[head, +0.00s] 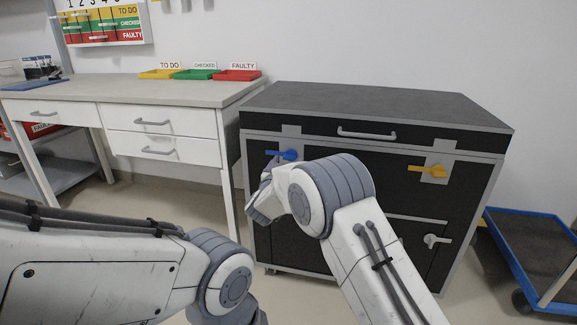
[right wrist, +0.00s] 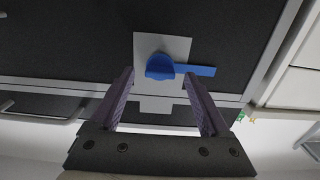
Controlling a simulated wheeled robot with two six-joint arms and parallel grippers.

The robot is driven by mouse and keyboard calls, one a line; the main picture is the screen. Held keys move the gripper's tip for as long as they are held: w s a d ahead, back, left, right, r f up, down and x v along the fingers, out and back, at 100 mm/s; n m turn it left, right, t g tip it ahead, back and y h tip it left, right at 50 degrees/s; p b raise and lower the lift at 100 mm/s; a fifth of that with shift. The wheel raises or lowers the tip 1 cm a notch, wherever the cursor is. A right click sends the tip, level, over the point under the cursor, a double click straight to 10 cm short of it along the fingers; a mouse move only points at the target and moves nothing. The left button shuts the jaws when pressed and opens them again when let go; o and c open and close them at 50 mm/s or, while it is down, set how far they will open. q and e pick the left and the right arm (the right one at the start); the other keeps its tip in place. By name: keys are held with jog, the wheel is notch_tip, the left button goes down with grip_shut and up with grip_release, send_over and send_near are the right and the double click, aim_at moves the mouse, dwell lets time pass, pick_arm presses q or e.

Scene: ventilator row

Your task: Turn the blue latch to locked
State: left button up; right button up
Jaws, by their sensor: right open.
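The blue latch (head: 284,155) is on the upper left of the front of a black cabinet (head: 375,140). Its handle lies level, pointing left in the head view. In the right wrist view the blue latch (right wrist: 162,67) sits on a pale square plate (right wrist: 178,46), with its handle pointing right. My right gripper (right wrist: 160,80) is open and empty, its two fingers spread on either side below the latch and apart from it. In the head view my right gripper (head: 264,180) is partly hidden by its own wrist. My left arm shows, but its gripper does not.
A yellow latch (head: 428,170) is on the cabinet's upper right, and a grey handle (head: 437,240) is lower down. A white desk (head: 130,95) with yellow, green and red trays (head: 237,75) stands left. A blue-edged cart (head: 515,260) stands right.

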jog(key=shift+x, duration=0.85)
jog(key=shift+c, duration=0.3)
grip_shut()
dwell(0.6)
